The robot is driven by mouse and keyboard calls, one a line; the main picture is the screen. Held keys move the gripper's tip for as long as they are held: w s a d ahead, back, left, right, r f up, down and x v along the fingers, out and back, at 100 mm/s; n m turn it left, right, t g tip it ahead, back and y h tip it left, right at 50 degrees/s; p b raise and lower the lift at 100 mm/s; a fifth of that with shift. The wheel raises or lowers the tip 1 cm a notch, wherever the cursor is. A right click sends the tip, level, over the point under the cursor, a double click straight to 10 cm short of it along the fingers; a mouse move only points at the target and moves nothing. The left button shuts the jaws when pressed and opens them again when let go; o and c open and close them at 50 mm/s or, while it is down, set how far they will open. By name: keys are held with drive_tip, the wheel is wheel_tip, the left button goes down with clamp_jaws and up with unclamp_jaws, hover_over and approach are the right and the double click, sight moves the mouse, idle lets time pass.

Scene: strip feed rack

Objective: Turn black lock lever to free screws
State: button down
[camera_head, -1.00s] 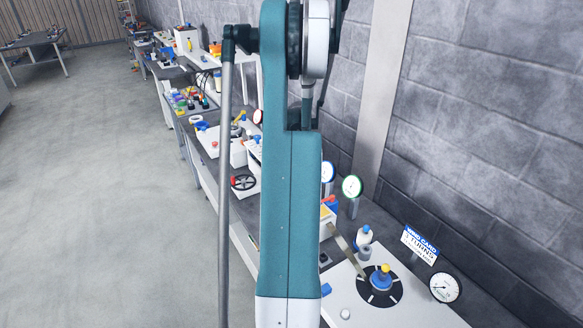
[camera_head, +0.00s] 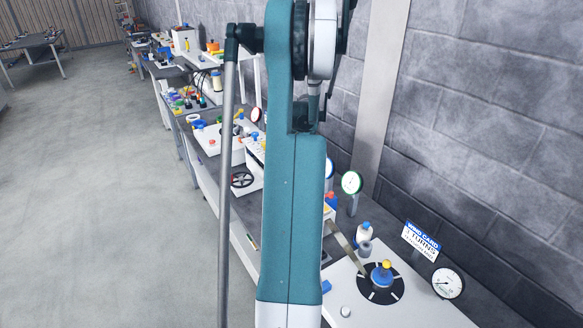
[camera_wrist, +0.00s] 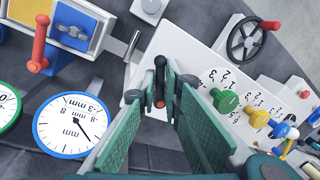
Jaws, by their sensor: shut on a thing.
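In the wrist view, the black lever (camera_wrist: 160,72) with a small orange end stands on the white plate's edge, between the fingertips of my gripper (camera_wrist: 160,98). The green finger pads are closed in on it from both sides, and its lower end shows in the gap. A green knob (camera_wrist: 225,100) and a yellow knob (camera_wrist: 259,118) sit on the white plate (camera_wrist: 200,62) to the right, beside printed numbers. A blue knob (camera_wrist: 280,130) is farther right. In the head view, my arm hides the gripper and lever.
A round dial with a blue rim (camera_wrist: 72,122) stands left of the fingers. A red-handled lever (camera_wrist: 40,45) is at upper left. A black handwheel (camera_wrist: 245,38) is at upper right. In the head view, a rotary dial with a blue and yellow knob (camera_head: 381,276) is at front right.

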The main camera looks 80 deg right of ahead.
drive_tip(key=n, duration=0.2)
drive_tip(key=s+n+b, duration=0.1)
drive_tip(key=s+n+y+b, duration=0.1)
drive_tip(key=n, duration=0.1)
drive_tip(key=shift+d+n, duration=0.1)
drive_tip(key=shift+n, duration=0.2)
drive_tip(key=n, duration=0.2)
drive_tip(key=s+n+b, duration=0.1)
drive_tip(key=shift+d+y, duration=0.3)
drive_tip(key=shift+s+d+n+g+y, duration=0.15)
drive_tip(key=shift+s+d+n, duration=0.05)
drive_tip(key=shift+n, duration=0.65)
drive_tip(key=shift+s+d+n+g+y, duration=0.15)
drive_tip(key=shift+n, duration=0.7)
drive_tip(key=c, duration=2.5)
unclamp_jaws()
drive_tip(key=shift+b, duration=0.3)
drive_tip(key=shift+r, duration=0.15)
wheel_tip(320, 180, up, 12)
drive_tip(key=s+d, duration=0.1)
drive_tip(key=shift+s+d+f, duration=0.2)
drive_tip(key=shift+s+d, duration=0.15)
